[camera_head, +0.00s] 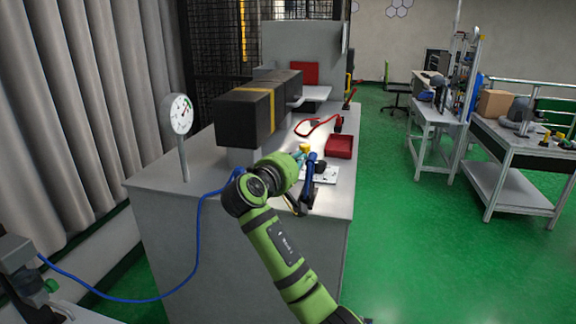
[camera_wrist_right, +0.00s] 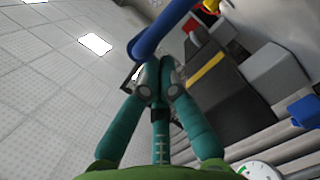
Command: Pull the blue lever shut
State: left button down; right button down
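The blue lever (camera_head: 309,178) stands by a white plate near the front right of the grey bench. My right gripper (camera_head: 301,160) is beside the lever's upper part, partly hidden by its own wrist. In the right wrist view, the blue lever (camera_wrist_right: 163,29) crosses just beyond the fingertips. The teal fingers of the right gripper (camera_wrist_right: 158,68) come together there and look shut, with nothing clearly between them. Whether they touch the lever cannot be told. My left gripper is not in view.
A black box with a yellow band (camera_head: 250,112) stands left of the gripper. A round gauge (camera_head: 181,114) stands on the bench's left side. A red tray (camera_head: 339,147) and a red looped part (camera_head: 318,126) lie behind the lever. A blue hose (camera_head: 197,235) hangs in front.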

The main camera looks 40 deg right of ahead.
aim_at(311, 160)
jog(key=shift+s+d+m+y+b, duration=0.5)
jog(key=shift+s+d+m, duration=0.65)
jog(key=shift+m, duration=0.45)
jog(key=shift+s, duration=0.1)
jog(key=v, duration=1.2)
jog(key=shift+s, duration=0.1)
